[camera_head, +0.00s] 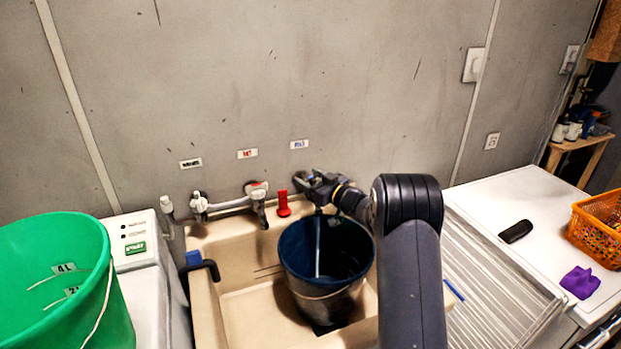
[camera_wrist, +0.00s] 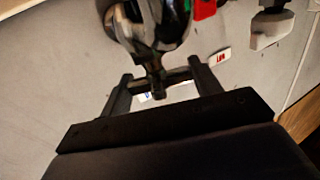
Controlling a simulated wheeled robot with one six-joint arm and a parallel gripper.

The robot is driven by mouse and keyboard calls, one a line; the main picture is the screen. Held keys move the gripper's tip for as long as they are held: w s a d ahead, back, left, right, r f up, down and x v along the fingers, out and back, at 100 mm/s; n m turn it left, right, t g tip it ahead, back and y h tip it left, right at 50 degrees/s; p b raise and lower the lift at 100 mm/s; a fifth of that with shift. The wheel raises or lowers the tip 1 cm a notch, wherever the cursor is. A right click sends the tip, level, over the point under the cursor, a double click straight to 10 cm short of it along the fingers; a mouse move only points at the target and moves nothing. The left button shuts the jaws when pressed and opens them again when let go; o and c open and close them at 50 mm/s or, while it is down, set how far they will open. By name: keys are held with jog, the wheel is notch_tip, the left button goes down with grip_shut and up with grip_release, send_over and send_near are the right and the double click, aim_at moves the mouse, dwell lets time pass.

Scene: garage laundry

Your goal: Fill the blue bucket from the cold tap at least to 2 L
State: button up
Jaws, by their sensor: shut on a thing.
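The blue bucket (camera_head: 325,294) stands upright in the beige sink, below the tap under the blue-lettered label (camera_head: 299,145). A thin pale vertical streak (camera_head: 318,245), looking like running water, drops into the bucket. The water level and any litre marks cannot be read. My gripper (camera_head: 322,188) reaches over the bucket's back rim to the cold tap (camera_head: 303,179) and is shut on its handle. The wrist view shows the fingers (camera_wrist: 160,84) on both sides of the dark tap handle (camera_wrist: 157,80); the exact contact is hard to see.
The sink (camera_head: 205,315) has free room left of the bucket. A red-labelled tap (camera_head: 258,192) and a red handle (camera_head: 283,206) are left of my gripper. A green bucket (camera_head: 70,290) stands at left. A ribbed drainer (camera_head: 495,280) and orange basket (camera_head: 598,228) are at right.

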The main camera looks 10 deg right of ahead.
jog(key=o, duration=1)
jog(key=b+v, duration=0.2)
jog(key=v, duration=0.8)
jog(key=shift+s+d, duration=0.25)
jog(key=shift+s, duration=0.1)
